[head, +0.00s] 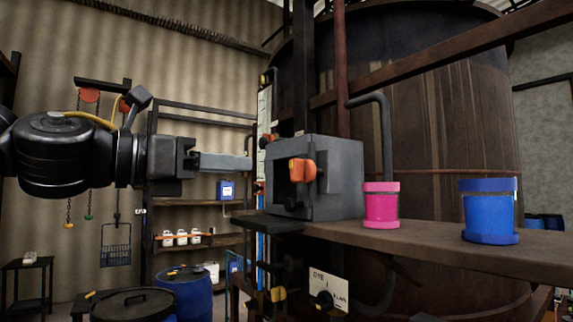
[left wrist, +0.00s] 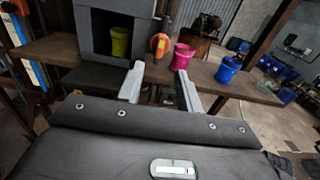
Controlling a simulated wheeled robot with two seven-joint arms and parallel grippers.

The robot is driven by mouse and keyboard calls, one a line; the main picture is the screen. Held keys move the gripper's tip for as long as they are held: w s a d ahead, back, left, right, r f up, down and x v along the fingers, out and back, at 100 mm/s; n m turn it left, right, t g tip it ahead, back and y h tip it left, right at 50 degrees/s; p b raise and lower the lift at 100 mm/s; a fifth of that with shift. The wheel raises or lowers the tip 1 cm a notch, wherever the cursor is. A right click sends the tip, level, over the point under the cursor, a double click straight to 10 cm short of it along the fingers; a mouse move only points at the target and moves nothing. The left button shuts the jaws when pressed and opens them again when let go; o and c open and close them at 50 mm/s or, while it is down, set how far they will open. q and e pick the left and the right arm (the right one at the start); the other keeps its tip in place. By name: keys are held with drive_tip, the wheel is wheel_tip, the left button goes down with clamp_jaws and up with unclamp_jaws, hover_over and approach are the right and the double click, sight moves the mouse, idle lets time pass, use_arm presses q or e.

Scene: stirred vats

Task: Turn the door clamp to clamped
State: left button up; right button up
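The door clamp has an orange handle (head: 302,170) on the front of a grey box (head: 335,180). It also shows in the left wrist view (left wrist: 160,44), beside the right edge of the box's opening. The opening is uncovered there, and a yellow-green pot (left wrist: 120,42) stands inside. A dark flat plate (head: 268,224) sticks out below the opening; I cannot tell if it is the door. My left gripper (head: 248,163) is left of the box. In the left wrist view its fingers (left wrist: 160,88) are apart with nothing between them, short of the handle. My right gripper is out of view.
A pink pot (head: 381,206) and a blue pot (head: 489,211) stand on the brown shelf (head: 430,242), right of the box. A large rusty vat (head: 440,130) rises behind. A red-brown beam (head: 440,50) crosses above. Blue drums (head: 187,292) stand low at left.

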sight(291, 168)
use_arm(q)
drive_tip(key=p+x, duration=0.4)
drive_tip(key=x, duration=0.6)
drive_tip(key=shift+r+p, duration=0.15)
drive_tip(key=shift+p, duration=0.2)
drive_tip(key=shift+w+d, duration=0.25)
drive_tip(key=shift+d, duration=0.15)
clamp_jaws()
